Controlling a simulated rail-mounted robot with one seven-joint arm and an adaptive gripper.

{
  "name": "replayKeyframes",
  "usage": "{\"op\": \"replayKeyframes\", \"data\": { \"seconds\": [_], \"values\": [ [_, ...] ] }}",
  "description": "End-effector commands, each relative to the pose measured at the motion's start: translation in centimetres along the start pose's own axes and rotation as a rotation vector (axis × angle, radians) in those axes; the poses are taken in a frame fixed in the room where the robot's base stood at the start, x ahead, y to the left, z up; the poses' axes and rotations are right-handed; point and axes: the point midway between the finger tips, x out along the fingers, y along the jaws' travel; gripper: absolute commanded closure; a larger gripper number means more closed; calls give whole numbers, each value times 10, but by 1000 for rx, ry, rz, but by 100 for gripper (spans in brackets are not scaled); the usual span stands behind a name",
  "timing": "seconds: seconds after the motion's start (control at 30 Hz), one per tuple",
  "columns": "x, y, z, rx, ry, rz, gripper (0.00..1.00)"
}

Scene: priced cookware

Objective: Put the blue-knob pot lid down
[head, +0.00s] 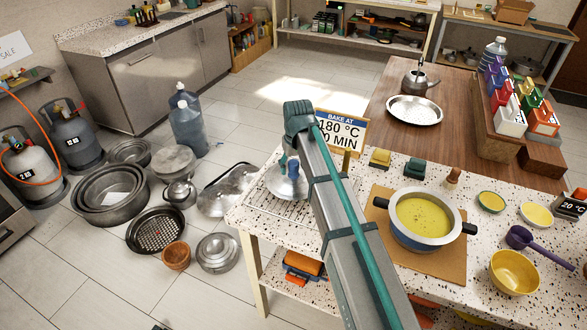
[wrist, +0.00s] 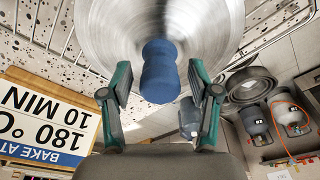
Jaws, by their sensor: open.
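The pot lid (head: 284,187) is a shiny metal disc with a blue knob (wrist: 160,72). In the head view it rests on a wire rack (head: 262,203) at the left end of the speckled counter, partly covered by my arm. In the wrist view the lid (wrist: 110,35) fills the top middle. My gripper (wrist: 160,85) is open, with one teal-and-grey finger on each side of the knob. Gaps show between the knob and both fingers. In the head view my arm mostly hides the gripper.
A sign (head: 342,130) reading "BAKE AT 180 °C" stands close to my arm; it also shows in the wrist view (wrist: 45,115). A pot of yellow soup (head: 424,212) sits on a brown board to the right. Several pans lie on the floor left of the counter.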

Motion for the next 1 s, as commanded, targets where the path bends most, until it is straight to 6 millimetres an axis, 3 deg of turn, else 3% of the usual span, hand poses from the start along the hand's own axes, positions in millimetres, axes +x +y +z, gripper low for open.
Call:
{"op": "replayKeyframes", "data": {
  "seconds": [0.6,1.0],
  "values": [
    [-96,0,-1,0,1,0,39],
    [-109,0,0,0,-1,0,39]
  ]
}}
